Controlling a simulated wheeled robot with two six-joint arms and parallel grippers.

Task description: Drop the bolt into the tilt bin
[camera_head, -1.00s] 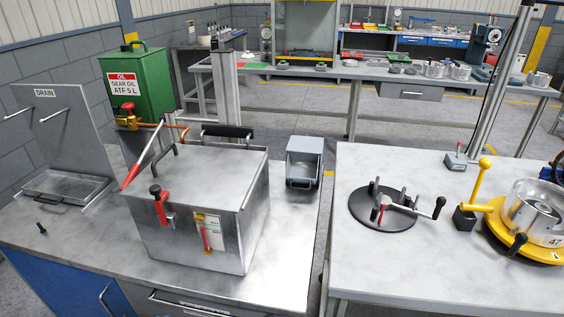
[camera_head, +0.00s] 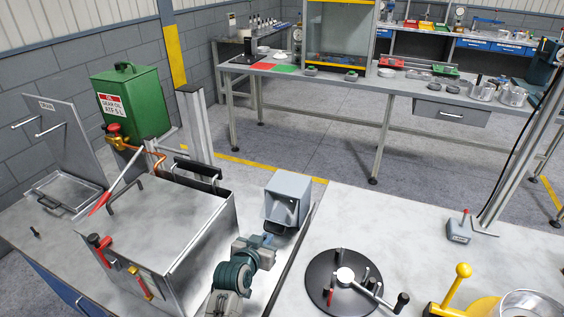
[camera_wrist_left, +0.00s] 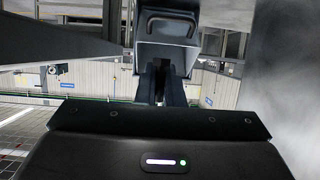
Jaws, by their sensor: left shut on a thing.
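The tilt bin (camera_head: 288,190) is a grey open box by the right edge of the left bench. Its open mouth and dark front lip face me. My left gripper (camera_head: 269,238) has its tips right at the front of the bin, overlapping the lip in the head view; I cannot tell whether they touch. In the left wrist view the narrow dark jaws (camera_wrist_left: 160,82) point at the bin (camera_wrist_left: 165,52), whose handle shows at the top. The jaws are shut on a small dark thing, apparently the bolt, mostly hidden between them. My right gripper is not in view.
A large metal tank (camera_head: 165,235) stands close left of my left arm. A round black fixture with a handle (camera_head: 345,280) sits on the right bench. A small black piece (camera_head: 36,233) lies at far left. A narrow gap separates the benches.

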